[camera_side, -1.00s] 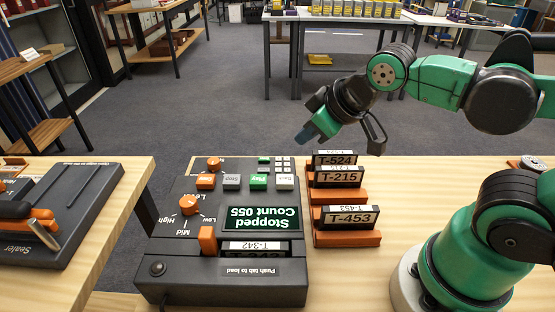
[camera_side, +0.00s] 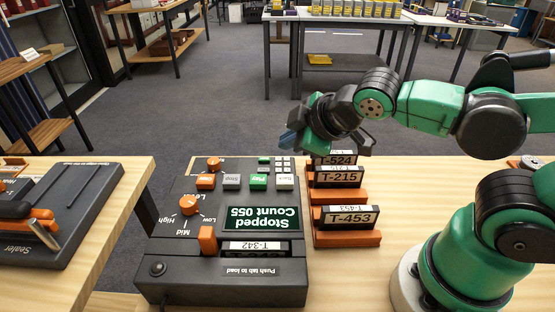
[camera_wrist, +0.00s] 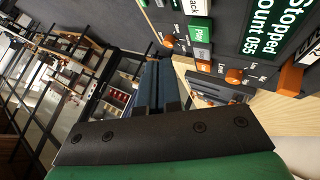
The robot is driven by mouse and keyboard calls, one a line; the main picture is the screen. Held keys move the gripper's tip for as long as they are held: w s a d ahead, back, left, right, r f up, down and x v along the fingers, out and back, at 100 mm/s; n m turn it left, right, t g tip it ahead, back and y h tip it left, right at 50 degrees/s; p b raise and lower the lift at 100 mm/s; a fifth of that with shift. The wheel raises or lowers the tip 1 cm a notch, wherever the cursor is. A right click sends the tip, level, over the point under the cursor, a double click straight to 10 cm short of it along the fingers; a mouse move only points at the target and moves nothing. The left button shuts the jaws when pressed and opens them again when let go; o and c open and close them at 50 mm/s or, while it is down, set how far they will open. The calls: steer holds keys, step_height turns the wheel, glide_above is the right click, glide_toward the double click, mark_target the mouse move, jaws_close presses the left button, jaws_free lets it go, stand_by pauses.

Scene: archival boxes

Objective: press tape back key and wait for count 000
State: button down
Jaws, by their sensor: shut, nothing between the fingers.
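The tape deck (camera_side: 180,250) stands on the wooden bench. Its display (camera_side: 262,218) reads "Stopped Count 055", upside down in the side view; part of it shows in the wrist view (camera_wrist: 272,32). In the wrist view the Back key (camera_wrist: 196,6) is cut by the top edge. A tape marked T-342 (camera_side: 255,246) sits in the deck's slot. My gripper (camera_side: 290,139) is shut and empty, above and behind the deck, apart from the keys.
Tapes T-453 (camera_side: 349,217), T-215 (camera_side: 340,179) and T-524 (camera_side: 336,160) stand in orange holders right of the deck. A sealer (camera_side: 60,220) is on the left bench, across a gap.

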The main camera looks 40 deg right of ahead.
mark_target(289, 181)
steer(key=shift+f, duration=2.45)
steer(key=shift+f, duration=0.45)
steer(key=shift+f, duration=0.45)
stand_by(0.6)
steer(key=shift+r, duration=0.9)
steer(key=shift+r, duration=2.5)
